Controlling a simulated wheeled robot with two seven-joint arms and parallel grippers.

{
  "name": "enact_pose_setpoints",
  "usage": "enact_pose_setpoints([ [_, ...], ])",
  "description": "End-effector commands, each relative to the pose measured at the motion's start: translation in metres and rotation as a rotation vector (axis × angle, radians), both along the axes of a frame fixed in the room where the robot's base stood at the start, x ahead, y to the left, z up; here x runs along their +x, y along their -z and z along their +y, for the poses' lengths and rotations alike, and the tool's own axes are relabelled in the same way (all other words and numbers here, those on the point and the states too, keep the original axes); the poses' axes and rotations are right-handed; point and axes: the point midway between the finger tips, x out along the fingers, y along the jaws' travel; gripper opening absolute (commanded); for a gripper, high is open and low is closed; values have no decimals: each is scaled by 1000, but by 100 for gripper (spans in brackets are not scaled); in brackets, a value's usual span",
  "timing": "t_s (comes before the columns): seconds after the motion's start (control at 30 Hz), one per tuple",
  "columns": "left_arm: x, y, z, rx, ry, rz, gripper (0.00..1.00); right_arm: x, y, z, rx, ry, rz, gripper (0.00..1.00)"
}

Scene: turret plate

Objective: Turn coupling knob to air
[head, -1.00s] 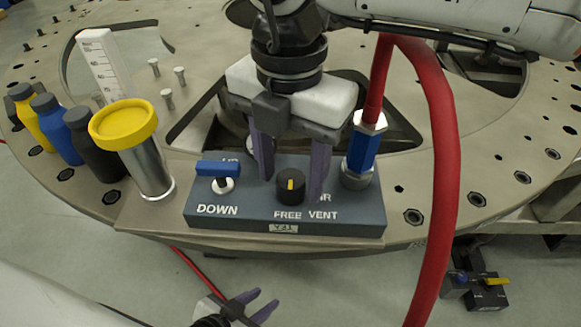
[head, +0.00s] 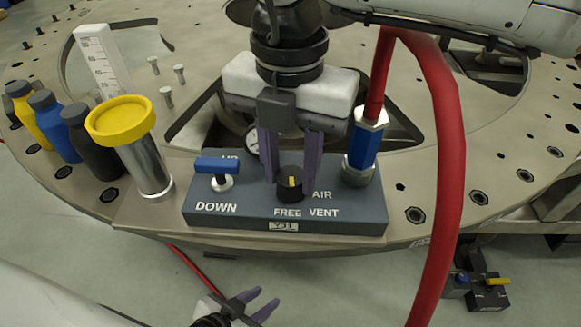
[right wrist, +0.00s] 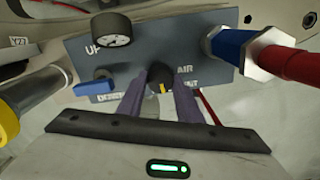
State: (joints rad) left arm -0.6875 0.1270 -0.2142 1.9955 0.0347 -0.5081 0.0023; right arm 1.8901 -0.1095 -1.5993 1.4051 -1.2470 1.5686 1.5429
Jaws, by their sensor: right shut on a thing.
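The black coupling knob (head: 290,184) sits on the front of a blue-grey control box (head: 240,211). Its yellow mark runs nearly upright, with FREE printed below it, VENT at lower right and AIR to the right. My right gripper (head: 290,188) reaches down from above, its purple fingers shut on the sides of the knob. In the right wrist view the knob (right wrist: 160,75) sits between both fingertips, its yellow mark at the lower side. My left gripper (head: 270,299) is low in the head view, open and empty, well away from the box.
A blue lever (head: 217,165) on the box stands left of the knob. A blue hose fitting (head: 364,145) with a red hose (head: 447,150) stands close on the right. A yellow-capped cylinder (head: 146,160) and several bottles (head: 55,125) are at left.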

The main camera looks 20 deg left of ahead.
Motion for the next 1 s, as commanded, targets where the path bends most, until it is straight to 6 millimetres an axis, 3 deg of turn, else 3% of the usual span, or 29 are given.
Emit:
enact_pose_setpoints([
  [1.0,-1,16,-2,-8,2,-1,31,1,-1,-1,0,-947,-3,10],
])
